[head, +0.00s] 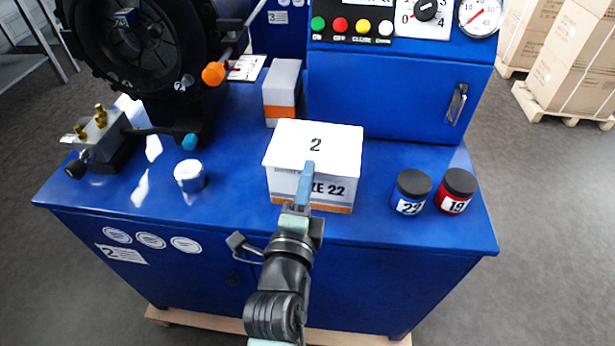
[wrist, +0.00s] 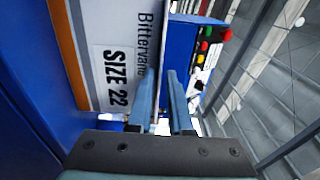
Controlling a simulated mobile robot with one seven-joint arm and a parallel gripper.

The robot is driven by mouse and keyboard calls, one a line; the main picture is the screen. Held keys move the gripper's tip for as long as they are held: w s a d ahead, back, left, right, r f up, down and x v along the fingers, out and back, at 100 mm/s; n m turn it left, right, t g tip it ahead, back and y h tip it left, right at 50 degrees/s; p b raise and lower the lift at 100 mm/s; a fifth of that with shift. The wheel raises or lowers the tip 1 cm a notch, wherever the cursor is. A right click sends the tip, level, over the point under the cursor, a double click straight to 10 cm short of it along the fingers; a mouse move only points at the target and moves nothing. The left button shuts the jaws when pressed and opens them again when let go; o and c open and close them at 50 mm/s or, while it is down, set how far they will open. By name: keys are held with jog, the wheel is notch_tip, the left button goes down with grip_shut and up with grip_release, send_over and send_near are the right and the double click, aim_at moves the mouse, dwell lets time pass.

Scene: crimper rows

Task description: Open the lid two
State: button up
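The white box with lid 2 (head: 315,146) stands on the blue bench top. Its lid is on, and the front reads SIZE 22 above an orange band. In the wrist view the box (wrist: 108,60) appears turned sideways at the left, with its label close to me. My gripper (head: 309,168) is at the front upper edge of the box, overlapping the lid's front edge in the head view. Whether a finger touches the lid cannot be told.
A blue jar (head: 411,192) and a red jar (head: 456,191) stand right of the box. A white-topped round tin (head: 190,175) is at its left. A smaller white and orange box (head: 282,92) stands behind, near the control panel (head: 400,30). A black machine (head: 140,45) fills the back left.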

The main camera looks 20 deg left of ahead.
grip_shut()
jog(key=shift+r, duration=0.15)
dwell(1.1)
